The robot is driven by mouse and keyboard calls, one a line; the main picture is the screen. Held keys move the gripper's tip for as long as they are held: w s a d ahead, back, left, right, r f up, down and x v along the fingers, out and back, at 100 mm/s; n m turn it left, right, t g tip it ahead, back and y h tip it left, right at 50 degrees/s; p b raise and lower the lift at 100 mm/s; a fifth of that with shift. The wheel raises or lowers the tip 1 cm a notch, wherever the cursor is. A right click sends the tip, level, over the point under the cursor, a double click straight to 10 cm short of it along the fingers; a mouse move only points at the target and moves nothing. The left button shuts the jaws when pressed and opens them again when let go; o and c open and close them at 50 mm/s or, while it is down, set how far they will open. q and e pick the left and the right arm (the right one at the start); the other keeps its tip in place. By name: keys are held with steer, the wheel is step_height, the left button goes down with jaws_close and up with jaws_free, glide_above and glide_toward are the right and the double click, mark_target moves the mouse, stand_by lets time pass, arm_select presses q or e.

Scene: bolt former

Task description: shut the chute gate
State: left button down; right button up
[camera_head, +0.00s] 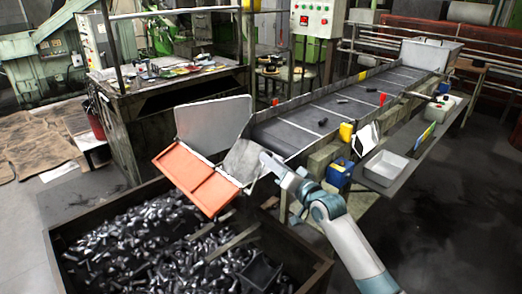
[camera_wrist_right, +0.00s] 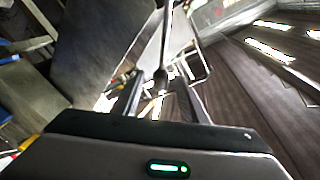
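The chute is at the near end of the conveyor, above the bin. It has an orange-red panel (camera_head: 197,181) sloping over the bin, an upright light grey plate (camera_head: 212,123) behind it, and a smaller grey plate (camera_head: 243,160) at its right. I cannot tell which of these is the gate. My right gripper (camera_head: 266,160) is at the right edge of the smaller grey plate. In the right wrist view its fingers (camera_wrist_right: 163,100) stand apart, with a thin dark rod (camera_wrist_right: 164,50) showing between them; contact is unclear. My left gripper is out of view.
A large bin (camera_head: 322,262) full of dark bolts stands below the chute. The conveyor (camera_head: 320,107) runs away to the back right, carrying a few dark parts. A workbench (camera_head: 150,112) stands behind left.

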steer(key=x, duration=0.7)
steer(key=shift+p, duration=0.45)
steer(key=shift+a, duration=0.1)
jaws_close()
